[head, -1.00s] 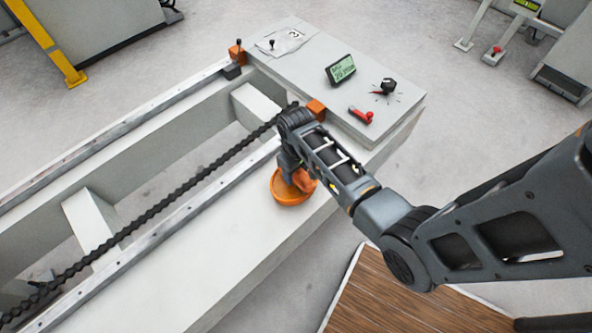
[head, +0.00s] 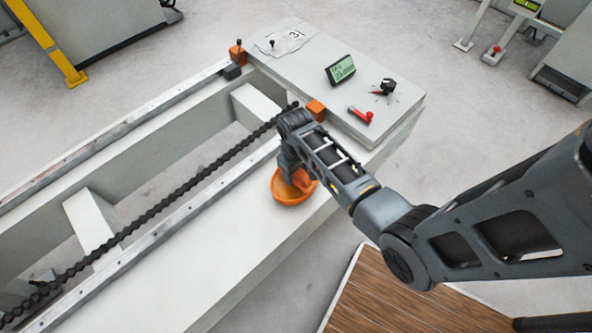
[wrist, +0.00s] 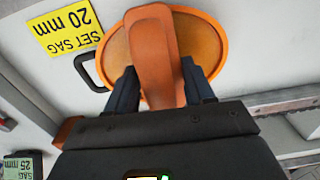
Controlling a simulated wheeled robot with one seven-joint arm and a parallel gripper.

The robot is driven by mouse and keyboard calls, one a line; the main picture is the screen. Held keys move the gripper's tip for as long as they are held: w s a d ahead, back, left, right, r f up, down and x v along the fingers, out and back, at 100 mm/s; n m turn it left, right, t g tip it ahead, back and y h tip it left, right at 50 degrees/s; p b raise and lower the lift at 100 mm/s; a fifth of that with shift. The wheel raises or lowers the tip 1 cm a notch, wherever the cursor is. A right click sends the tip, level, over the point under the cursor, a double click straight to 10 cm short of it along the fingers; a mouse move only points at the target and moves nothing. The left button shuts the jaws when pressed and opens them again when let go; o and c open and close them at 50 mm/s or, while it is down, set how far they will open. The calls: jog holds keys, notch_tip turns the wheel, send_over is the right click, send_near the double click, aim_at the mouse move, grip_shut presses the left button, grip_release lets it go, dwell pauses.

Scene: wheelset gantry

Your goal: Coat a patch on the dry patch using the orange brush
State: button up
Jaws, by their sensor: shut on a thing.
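My gripper (wrist: 160,92) is shut on the orange brush (wrist: 153,45), whose broad orange handle runs up between the two fingers in the wrist view. The brush is over an orange round bowl (wrist: 215,45). In the head view the bowl (head: 290,197) sits on the light grey beam top, below my gripper (head: 299,182). The brush's bristles are hidden, so I cannot tell whether they touch what is in the bowl. A dark chain (head: 165,200) runs along the gantry beside a metal rail. I cannot make out the dry patch.
A console panel at the back right carries a display (head: 340,69), a black knob (head: 385,87) and a red lever (head: 361,115). A yellow label (wrist: 65,32) reads "SET SAG 20 mm". An orange block (head: 316,107) stands near my wrist. The beam's front is clear.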

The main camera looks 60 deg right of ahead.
jog(key=shift+f, duration=0.1)
dwell(0.3)
jog(key=shift+r+p, duration=3.35)
jog(key=shift+r, duration=0.25)
jog(key=shift+w+a+r, duration=0.15)
jog(key=shift+w+a, duration=0.05)
jog(key=shift+w, duration=0.1)
jog(key=w+a+r+n, duration=0.1)
jog(key=w+a+r, duration=0.2)
jog(key=a, duration=0.3)
jog(key=w+a+r+n+b, duration=0.1)
jog(key=w+a+r, duration=0.2)
jog(key=a, duration=0.3)
jog(key=w+a+r+n, duration=0.1)
jog(key=w+a+r, duration=0.2)
jog(key=a+r, duration=0.2)
jog(key=shift+w+a+n+b, duration=0.3)
jog(key=shift+w+a, duration=0.05)
jog(key=shift+a, duration=0.3)
